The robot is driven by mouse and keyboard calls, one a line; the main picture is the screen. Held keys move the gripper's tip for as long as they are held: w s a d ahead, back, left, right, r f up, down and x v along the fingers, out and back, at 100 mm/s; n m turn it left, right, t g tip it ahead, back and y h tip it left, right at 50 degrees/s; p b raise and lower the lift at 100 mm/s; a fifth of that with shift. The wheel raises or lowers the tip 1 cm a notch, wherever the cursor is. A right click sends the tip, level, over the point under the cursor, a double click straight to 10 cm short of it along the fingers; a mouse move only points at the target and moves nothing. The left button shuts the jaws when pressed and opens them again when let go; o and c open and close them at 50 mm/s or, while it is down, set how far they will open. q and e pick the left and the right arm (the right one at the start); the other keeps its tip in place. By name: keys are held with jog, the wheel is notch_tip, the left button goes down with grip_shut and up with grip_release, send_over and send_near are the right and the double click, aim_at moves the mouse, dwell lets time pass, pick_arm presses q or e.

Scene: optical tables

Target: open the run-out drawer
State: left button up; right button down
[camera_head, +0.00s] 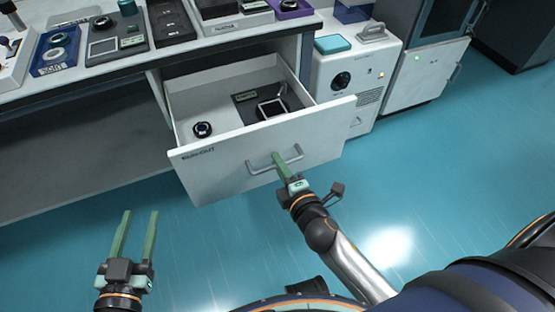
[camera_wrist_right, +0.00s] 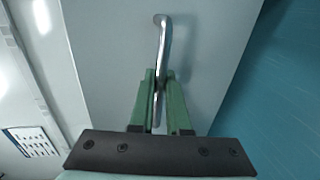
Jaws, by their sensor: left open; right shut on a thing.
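The run-out drawer (camera_head: 225,177) stands pulled out from under the bench, and its inside shows. Its white front carries a label reading "RUN-OUT" and a grey bar handle (camera_head: 292,157). My right gripper (camera_head: 279,158) is shut on the handle; in the right wrist view its green fingers (camera_wrist_right: 160,85) close around the metal handle (camera_wrist_right: 162,45). Inside the drawer lie a dark round item (camera_head: 202,129), a dark tray with a square frame (camera_head: 270,108) and a small green-labelled item (camera_head: 245,96). My left gripper (camera_head: 138,214) is open and empty above the floor, left of the drawer.
The bench top (camera_head: 215,43) above holds several trays, including a blue one (camera_head: 58,50). A white cabinet unit (camera_head: 340,78) with a teal item on top (camera_head: 332,44) stands right of the drawer. The teal floor (camera_head: 200,245) in front is clear.

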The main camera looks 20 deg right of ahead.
jog(key=c, duration=0.9)
grip_release()
pick_arm(q)
jog(key=shift+s, duration=0.15)
